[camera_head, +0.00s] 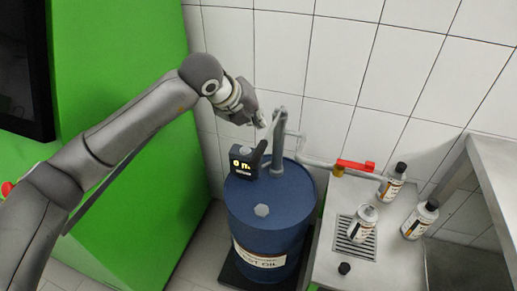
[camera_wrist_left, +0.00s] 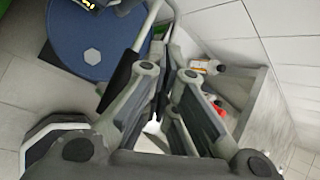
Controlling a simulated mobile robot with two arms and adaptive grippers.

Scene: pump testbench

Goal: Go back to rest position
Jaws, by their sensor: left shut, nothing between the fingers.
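My left arm comes in from the left across the head view, raised and bent at the wrist. My left gripper (camera_head: 262,121) is shut and empty, above the back of the blue oil barrel (camera_head: 258,211). It is close to the grey pump pipe (camera_head: 278,142) on the barrel; I cannot tell whether they touch. In the left wrist view the finger links show large in the middle, with the barrel (camera_wrist_left: 92,48) behind them at upper left. My right gripper is in neither view.
A dark unit with a lit display (camera_head: 241,165) stands on the barrel. A green cabinet (camera_head: 150,120) stands left; tiled wall behind.

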